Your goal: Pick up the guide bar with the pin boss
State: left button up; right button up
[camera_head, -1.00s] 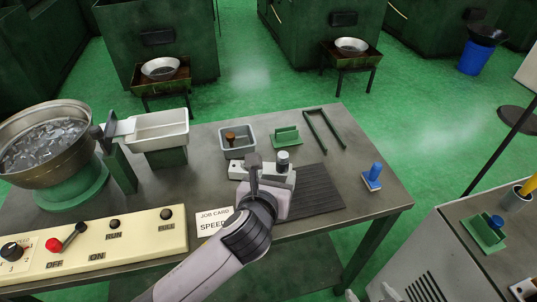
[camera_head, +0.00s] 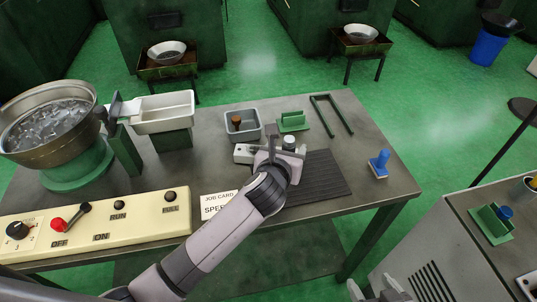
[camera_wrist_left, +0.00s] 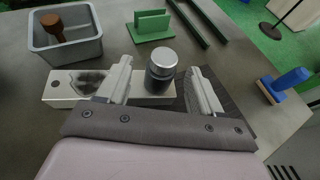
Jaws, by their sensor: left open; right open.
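The guide bar is a pale metal bar (camera_head: 243,153) with a round pin boss (camera_head: 289,143) near its right end. It lies on the workbench at the left edge of a dark ribbed mat. My left gripper (camera_head: 272,147) is over the bar, open. In the left wrist view its fingers (camera_wrist_left: 161,78) stand apart on either side of the dark, silver-topped boss (camera_wrist_left: 161,62); the bar's left end (camera_wrist_left: 60,88) shows beyond the left finger. I cannot tell whether the fingers touch it. My right gripper (camera_head: 379,290) is open and empty at the bottom edge, away from the bench.
A grey tray (camera_head: 259,129) with a brown-knobbed piece and a green bracket (camera_head: 293,121) stand just behind the bar. A blue-handled stamp (camera_head: 380,163) is to the right. The control panel (camera_head: 140,220) and job card (camera_head: 214,204) lie to the front left. The ribbed mat (camera_head: 325,175) is bare.

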pick_arm(q)
grip_shut()
jog(key=shift+r, duration=0.2)
jog(key=shift+r, duration=0.1)
